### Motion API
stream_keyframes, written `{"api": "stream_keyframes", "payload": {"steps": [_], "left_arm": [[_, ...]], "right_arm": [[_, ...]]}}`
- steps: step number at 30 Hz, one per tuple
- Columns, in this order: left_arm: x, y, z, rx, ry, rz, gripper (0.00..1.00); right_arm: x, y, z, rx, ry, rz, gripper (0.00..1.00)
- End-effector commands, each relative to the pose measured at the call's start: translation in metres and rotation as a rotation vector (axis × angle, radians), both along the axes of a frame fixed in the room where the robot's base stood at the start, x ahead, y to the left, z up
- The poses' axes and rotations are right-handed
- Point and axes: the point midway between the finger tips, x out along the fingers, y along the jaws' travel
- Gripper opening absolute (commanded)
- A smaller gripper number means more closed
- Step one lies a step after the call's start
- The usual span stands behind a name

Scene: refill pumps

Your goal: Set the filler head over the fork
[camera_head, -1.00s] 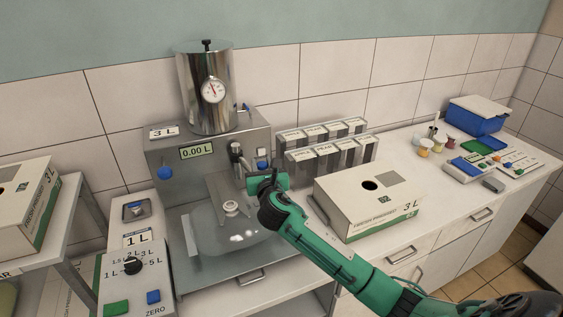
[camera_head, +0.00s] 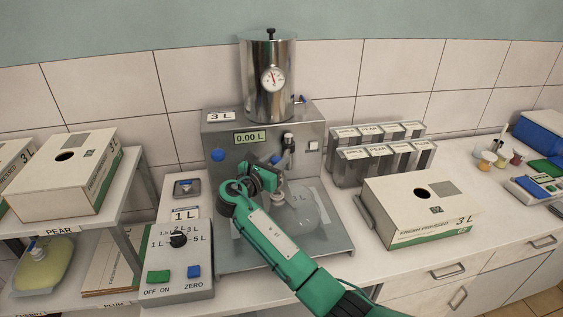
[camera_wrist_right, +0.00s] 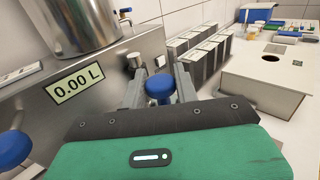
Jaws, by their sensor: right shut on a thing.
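My right gripper (camera_head: 270,172) is at the front of the steel filling machine (camera_head: 222,135), left of and below the grey spout holder (camera_head: 288,145). A blue knob (camera_wrist_right: 160,86) sits between its fingers in the right wrist view, and the gripper is shut on it. The knob also shows in the head view (camera_head: 276,160). It seems to be the top of the filler head, whose body is mostly hidden by the gripper. The fork is largely hidden behind my gripper. A clear bag (camera_head: 303,210) lies on the machine's tray below. My left gripper is not in view.
The control box (camera_head: 178,262) stands left of the tray. A carton (camera_head: 425,205) stands at the right, with a rack of labelled packs (camera_head: 385,160) behind it. Another carton (camera_head: 68,180) is on the left shelf. The display reads 0.00 L.

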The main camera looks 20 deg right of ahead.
Motion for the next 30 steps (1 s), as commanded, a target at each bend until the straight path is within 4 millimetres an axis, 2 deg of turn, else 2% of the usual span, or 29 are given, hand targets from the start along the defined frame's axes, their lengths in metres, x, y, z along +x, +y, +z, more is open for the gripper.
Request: {"api": "stream_keyframes", "payload": {"steps": [13, 14, 16, 17, 26, 30], "left_arm": [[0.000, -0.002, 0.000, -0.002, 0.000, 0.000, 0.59], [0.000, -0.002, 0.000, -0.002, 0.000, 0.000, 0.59], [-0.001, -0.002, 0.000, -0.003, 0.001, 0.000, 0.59], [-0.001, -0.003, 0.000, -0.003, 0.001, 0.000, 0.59], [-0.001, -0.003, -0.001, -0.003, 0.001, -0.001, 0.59], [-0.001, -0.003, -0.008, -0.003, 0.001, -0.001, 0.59]], "right_arm": [[0.002, 0.002, 0.002, 0.000, -0.002, -0.005, 0.00], [0.002, 0.002, 0.002, 0.000, -0.002, -0.005, 0.32], [0.002, 0.002, 0.002, 0.000, -0.002, -0.005, 0.46], [0.002, 0.002, 0.001, 0.000, -0.002, -0.005, 0.49], [0.000, 0.003, 0.000, 0.001, -0.001, -0.006, 0.49], [-0.008, 0.015, -0.003, 0.001, 0.000, -0.004, 0.49]]}}
